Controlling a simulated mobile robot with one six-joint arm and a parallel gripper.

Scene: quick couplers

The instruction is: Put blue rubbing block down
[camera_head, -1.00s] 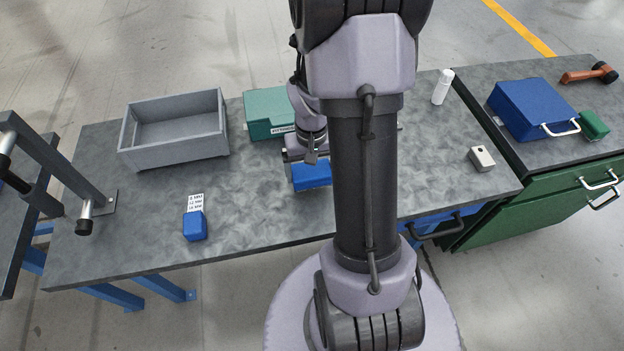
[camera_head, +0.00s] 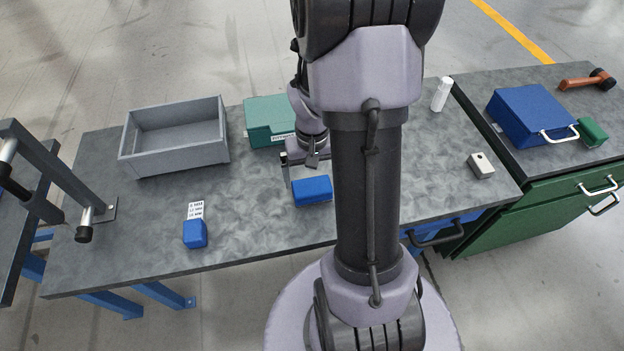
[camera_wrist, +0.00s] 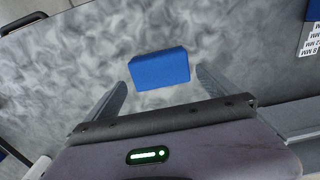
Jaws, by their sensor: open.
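The blue rubbing block (camera_head: 312,190) lies on the grey worktop (camera_head: 262,215), near the middle of the bench. In the wrist view the block (camera_wrist: 159,68) lies just beyond the tips of my gripper (camera_wrist: 161,78). The two fingers are spread wide, with clear gaps on both sides of the block. In the head view my gripper (camera_head: 304,170) is just behind the block, partly hidden by my own arm.
A grey open bin (camera_head: 175,140) and a teal case (camera_head: 268,120) stand at the back. A white bottle (camera_head: 441,95) and a small pale box (camera_head: 481,165) are at right.

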